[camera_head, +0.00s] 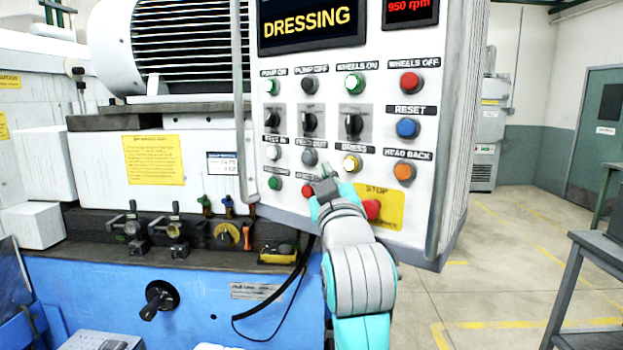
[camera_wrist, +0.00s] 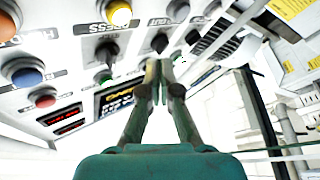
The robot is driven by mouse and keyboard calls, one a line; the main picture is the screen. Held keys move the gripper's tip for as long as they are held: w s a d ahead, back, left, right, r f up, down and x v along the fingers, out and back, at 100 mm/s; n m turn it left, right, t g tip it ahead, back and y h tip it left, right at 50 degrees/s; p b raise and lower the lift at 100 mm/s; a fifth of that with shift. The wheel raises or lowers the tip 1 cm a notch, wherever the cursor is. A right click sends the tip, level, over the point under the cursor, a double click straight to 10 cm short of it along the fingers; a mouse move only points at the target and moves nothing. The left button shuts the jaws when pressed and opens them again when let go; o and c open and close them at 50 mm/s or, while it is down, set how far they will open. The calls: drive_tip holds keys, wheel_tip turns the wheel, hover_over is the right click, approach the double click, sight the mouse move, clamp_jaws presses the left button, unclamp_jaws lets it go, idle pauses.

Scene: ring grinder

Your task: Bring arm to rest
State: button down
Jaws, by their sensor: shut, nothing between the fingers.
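My arm reaches up from the bottom of the head view to the white control panel (camera_head: 285,205). My gripper (camera_head: 328,172) is in front of the panel's lower button rows, near the yellow DRESS button (camera_head: 351,163) and left of the red stop button (camera_head: 371,209). In the wrist view my gripper (camera_wrist: 158,68) has its fingertips together with nothing between them, and the panel's buttons and switches lie beyond. I cannot tell whether the fingertips touch the panel. The panel's display (camera_head: 308,22) reads DRESSING.
The blue machine base (camera_head: 200,285) with knobs and a crank handle (camera_head: 159,299) stands to the left. A grey table (camera_head: 585,260) stands at the right edge. The floor (camera_head: 500,270) between panel and table is clear.

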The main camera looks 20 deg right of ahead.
drive_tip(key=s+f+g+y, duration=0.1)
drive_tip(key=s+f, duration=0.4)
drive_tip(key=f, duration=0.8)
drive_tip(key=s+f+g+y, duration=0.1)
drive_tip(key=s+f, duration=0.4)
drive_tip(key=f, duration=0.8)
drive_tip(key=s+f+g+y, duration=0.1)
drive_tip(key=s+f, duration=0.4)
drive_tip(key=f, duration=0.8)
drive_tip(key=s+f+m+g, duration=0.1)
drive_tip(key=s+f, duration=0.5)
drive_tip(key=s, duration=0.7)
drive_tip(key=s+f+m+g, duration=0.15)
drive_tip(key=s+f, duration=0.45)
drive_tip(key=s, duration=0.8)
drive_tip(key=s+d+r+m, duration=0.1)
drive_tip(key=s, duration=0.9)
drive_tip(key=shift+r+g, duration=0.15)
drive_tip(key=shift+g, duration=0.3)
drive_tip(key=shift+d+m, duration=0.1)
drive_tip(key=shift+m, duration=0.15)
